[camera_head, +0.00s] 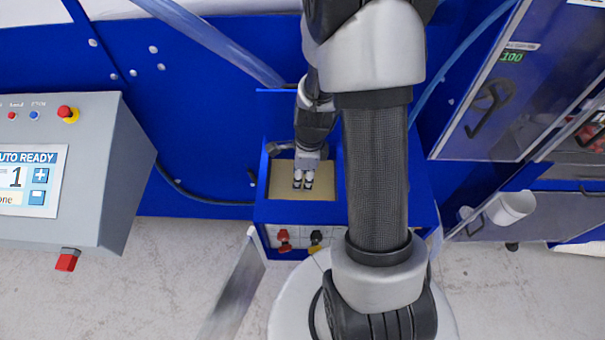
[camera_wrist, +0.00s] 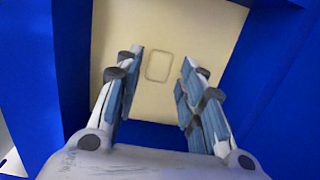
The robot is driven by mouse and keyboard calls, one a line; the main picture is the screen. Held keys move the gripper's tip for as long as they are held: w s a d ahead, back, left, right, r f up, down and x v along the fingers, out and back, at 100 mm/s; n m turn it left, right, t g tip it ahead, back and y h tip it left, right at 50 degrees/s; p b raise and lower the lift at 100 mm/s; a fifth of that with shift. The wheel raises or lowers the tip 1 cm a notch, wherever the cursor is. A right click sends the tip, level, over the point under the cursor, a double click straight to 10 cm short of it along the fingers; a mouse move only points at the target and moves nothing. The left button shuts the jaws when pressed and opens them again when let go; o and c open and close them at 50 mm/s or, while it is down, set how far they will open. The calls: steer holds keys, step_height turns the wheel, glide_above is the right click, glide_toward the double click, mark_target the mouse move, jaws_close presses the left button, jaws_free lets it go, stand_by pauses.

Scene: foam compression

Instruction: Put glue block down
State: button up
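My gripper (camera_head: 303,184) points down into a blue-walled box (camera_head: 302,212) in the head view. In the wrist view my gripper (camera_wrist: 163,58) has its two blue-padded fingers apart, with nothing held between them. Below them is a flat beige surface (camera_head: 318,188), which fills much of the wrist view (camera_wrist: 200,25). A small rounded rectangle (camera_wrist: 158,66) in the same beige shows between the fingertips. I cannot tell whether it is a glue block or a mark in the surface. No other block is visible.
Blue walls (camera_wrist: 75,70) enclose the beige surface closely. Red and yellow-black valve handles (camera_head: 284,240) sit on the box front. A grey control panel (camera_head: 75,180) stands left, and a cabinet with a white cup (camera_head: 512,207) stands right. Clear tubes pass behind.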

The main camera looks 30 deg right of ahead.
steer(key=shift+o, duration=0.5)
steer(key=shift+r, duration=0.15)
step_height(320, 180, up, 12)
steer(key=r+p, duration=0.1)
steer(key=p, duration=0.2)
steer(key=s+a+r+n+t, duration=0.2)
steer(key=s+a+r+n, duration=0.3)
steer(key=n, duration=0.7)
steer(key=s+a+r+n+t, duration=0.1)
steer(key=s+a+r+n, duration=0.5)
steer(key=s+r+n, duration=0.3)
steer(key=shift+a+r+n+t+h, duration=0.15)
steer(key=shift+r+n+t+h, duration=0.25)
steer(key=shift+r+n, duration=1.3)
steer(key=shift+f, duration=0.2)
